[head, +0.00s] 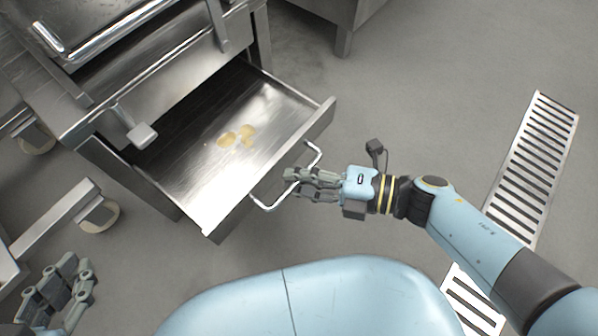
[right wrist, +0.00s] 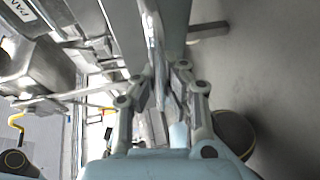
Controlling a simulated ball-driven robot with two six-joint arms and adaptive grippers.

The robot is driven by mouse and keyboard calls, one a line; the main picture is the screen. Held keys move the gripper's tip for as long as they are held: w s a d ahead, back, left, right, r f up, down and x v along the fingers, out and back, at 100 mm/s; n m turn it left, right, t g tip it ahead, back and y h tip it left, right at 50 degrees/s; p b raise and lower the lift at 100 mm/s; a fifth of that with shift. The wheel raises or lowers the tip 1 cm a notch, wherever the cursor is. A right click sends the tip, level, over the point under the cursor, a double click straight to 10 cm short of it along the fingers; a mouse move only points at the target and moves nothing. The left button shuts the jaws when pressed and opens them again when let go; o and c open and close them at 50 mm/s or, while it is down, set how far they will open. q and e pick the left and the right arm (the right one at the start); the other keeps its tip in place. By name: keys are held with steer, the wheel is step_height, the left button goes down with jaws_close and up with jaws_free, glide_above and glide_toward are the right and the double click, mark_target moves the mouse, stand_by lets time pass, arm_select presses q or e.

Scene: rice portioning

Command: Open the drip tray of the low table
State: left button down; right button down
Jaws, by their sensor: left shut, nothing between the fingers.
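The drip tray (head: 197,188) is a shiny metal drawer pulled well out of the low table (head: 172,62), with its inside exposed. Its bent-wire handle (head: 319,156) is on the front panel. My right gripper (head: 289,182) is at the middle of this handle with its fingers on either side of it. In the right wrist view the bar (right wrist: 153,45) runs between the fingers of my right gripper (right wrist: 160,82), which look closed on it. My left gripper (head: 62,283) is shut and empty at the lower left, away from the tray.
Pale yellowish patches (head: 238,135) lie on the tray floor. A metal paddle-like piece (head: 141,133) hangs over the tray's back left. Caster wheels (head: 100,215) stand at left. Grey floor is clear right of the tray, with a slotted drain grate (head: 537,145) beyond.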

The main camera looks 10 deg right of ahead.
steer(key=shift+s+d+r, duration=0.1)
steer(key=shift+s+d, duration=0.05)
stand_by(0.3)
steer(key=c, duration=1.4)
jaws_free()
steer(key=shift+s, duration=0.1)
steer(key=v, duration=1.2)
